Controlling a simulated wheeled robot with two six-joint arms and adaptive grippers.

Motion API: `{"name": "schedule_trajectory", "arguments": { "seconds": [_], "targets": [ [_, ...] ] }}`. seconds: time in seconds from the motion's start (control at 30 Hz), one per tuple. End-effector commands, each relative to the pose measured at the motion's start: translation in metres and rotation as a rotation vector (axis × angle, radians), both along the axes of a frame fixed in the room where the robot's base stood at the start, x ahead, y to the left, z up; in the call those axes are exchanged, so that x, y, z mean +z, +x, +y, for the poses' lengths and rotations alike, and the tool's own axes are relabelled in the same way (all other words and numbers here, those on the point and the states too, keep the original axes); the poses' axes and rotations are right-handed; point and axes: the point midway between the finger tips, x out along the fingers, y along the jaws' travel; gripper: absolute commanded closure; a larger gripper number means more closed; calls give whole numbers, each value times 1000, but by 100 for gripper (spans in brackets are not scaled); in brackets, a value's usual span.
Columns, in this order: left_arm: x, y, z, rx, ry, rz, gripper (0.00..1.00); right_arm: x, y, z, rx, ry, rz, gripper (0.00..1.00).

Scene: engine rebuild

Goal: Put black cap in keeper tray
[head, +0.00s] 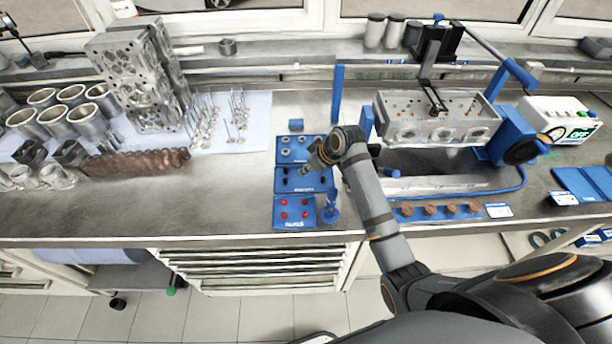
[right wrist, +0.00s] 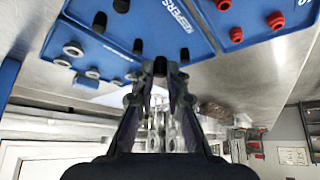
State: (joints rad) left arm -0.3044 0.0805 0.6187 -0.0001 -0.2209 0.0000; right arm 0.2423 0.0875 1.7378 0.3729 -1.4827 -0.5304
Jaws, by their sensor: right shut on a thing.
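The blue keeper tray (head: 281,187) lies on the bench in the middle of the head view, with small black caps standing in it. It also shows at the top of the right wrist view (right wrist: 140,22), with its label readable. My right gripper (head: 310,166) is over this tray. In the right wrist view the fingers (right wrist: 160,72) are shut on a small black cap (right wrist: 160,65) at their tips, close to the tray's edge. I cannot tell whether the held cap touches the tray. My left gripper is out of view.
A blue tray with grey rings (head: 308,144) lies behind the keeper tray, and one with red caps (head: 279,217) lies in front. A blue stand (head: 329,214) is close to the right. A cylinder head (head: 436,118) sits further right. Bare bench lies to the left.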

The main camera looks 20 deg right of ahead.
Motion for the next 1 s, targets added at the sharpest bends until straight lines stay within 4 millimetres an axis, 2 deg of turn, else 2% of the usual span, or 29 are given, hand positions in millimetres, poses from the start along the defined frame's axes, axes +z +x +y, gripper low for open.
{"name": "schedule_trajectory", "arguments": {
  "seconds": [0.2,0.4,0.77,0.8,0.97,1.0],
  "targets": [
    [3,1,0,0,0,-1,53,-12,0,0,1,0,1,99],
    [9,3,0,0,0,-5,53,-41,-1,0,0,1,2,99],
    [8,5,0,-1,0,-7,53,-47,0,0,0,1,-1,99],
    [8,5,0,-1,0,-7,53,-48,0,0,0,1,-1,85],
    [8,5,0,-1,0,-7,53,-48,0,0,0,1,-1,64],
    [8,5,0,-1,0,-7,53,-47,0,0,0,1,-1,64]
  ]
}}
